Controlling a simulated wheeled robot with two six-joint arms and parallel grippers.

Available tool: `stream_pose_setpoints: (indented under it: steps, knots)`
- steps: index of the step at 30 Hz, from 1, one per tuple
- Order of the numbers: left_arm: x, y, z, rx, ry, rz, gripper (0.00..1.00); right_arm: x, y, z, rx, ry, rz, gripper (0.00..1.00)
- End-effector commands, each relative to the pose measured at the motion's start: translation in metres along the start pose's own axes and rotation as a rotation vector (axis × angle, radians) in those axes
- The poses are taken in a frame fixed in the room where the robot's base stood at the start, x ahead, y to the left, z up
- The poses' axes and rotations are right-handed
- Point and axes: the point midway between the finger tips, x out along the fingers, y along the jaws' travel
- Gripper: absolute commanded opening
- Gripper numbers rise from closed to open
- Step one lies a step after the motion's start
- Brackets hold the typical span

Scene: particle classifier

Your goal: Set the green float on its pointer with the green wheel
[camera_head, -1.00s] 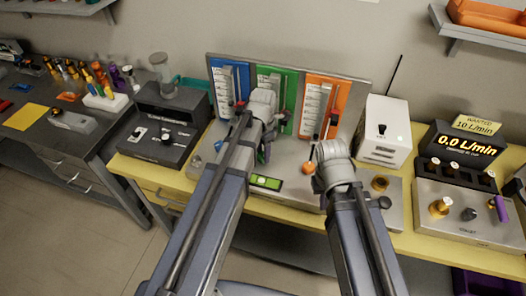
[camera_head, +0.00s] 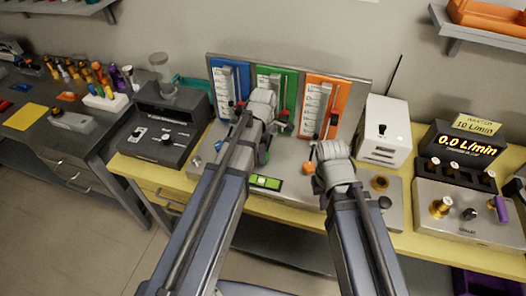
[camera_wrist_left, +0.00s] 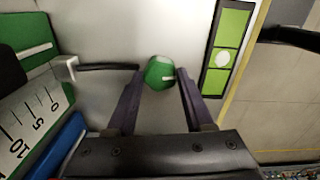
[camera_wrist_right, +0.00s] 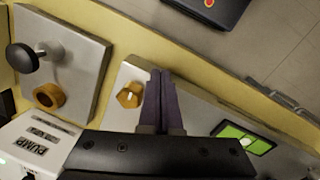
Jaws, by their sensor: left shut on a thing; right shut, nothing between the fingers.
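The green panel (camera_head: 291,83) stands between the blue and orange panels on the upright board, partly hidden by my left arm. Its scale (camera_wrist_left: 32,113) shows at the left of the left wrist view. I cannot make out the green float or its pointer. The green wheel (camera_wrist_left: 160,74), with a white mark, sits between the fingers of my left gripper (camera_wrist_left: 161,82), which is shut on it. My right gripper (camera_wrist_right: 160,76) is shut and empty, beside the orange wheel (camera_wrist_right: 129,95). The orange wheel also shows in the head view (camera_head: 309,168).
The blue panel (camera_head: 218,79) and orange panel (camera_head: 343,98) flank the green one. A green level (camera_head: 266,182) lies at the front. The white pump box (camera_head: 386,130) stands right. The display (camera_head: 466,145) reads 0.0 L/min, under a note (camera_head: 478,125) wanting 10 L/min.

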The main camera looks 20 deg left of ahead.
Motion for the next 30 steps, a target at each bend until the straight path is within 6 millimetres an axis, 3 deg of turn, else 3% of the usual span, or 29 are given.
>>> stream_pose_setpoints:
  steps: [30]
  knots:
    - [0.0001,-0.0004,0.0000,0.901,0.000,0.000,0.00,0.0001,0.0000,0.0000,0.000,0.000,0.000,0.00]
